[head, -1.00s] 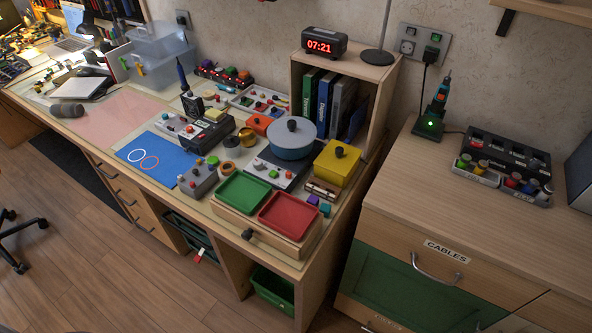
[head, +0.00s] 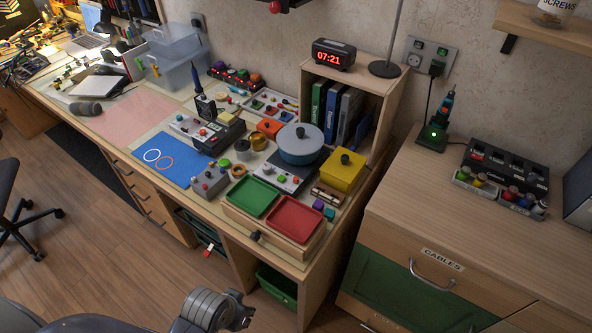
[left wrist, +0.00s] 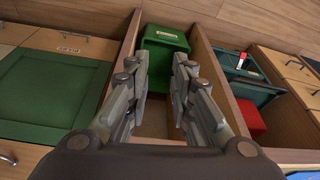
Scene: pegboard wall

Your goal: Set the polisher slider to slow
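I cannot tell for sure which thing is the polisher, and no slider's setting is readable at this size. A black hand tool with a blue-green top (head: 442,110) stands upright in a green-lit base on the cabinet at right. A grey box with coloured knobs (head: 209,182) and a dark device with several buttons (head: 216,133) stand on the desk. My left gripper (left wrist: 160,62) is open and empty in the left wrist view, its fingers pointing towards the shelf space under the desk. In the head view, part of my left arm shows at the bottom edge. My right gripper is not in view.
A green tray (head: 252,197) and a red tray (head: 295,219) sit at the desk's front corner, near a blue-lidded pot (head: 300,148) and a yellow box (head: 342,171). A green bin (left wrist: 162,55) is under the desk. The cabinet top (head: 420,200) is mostly bare.

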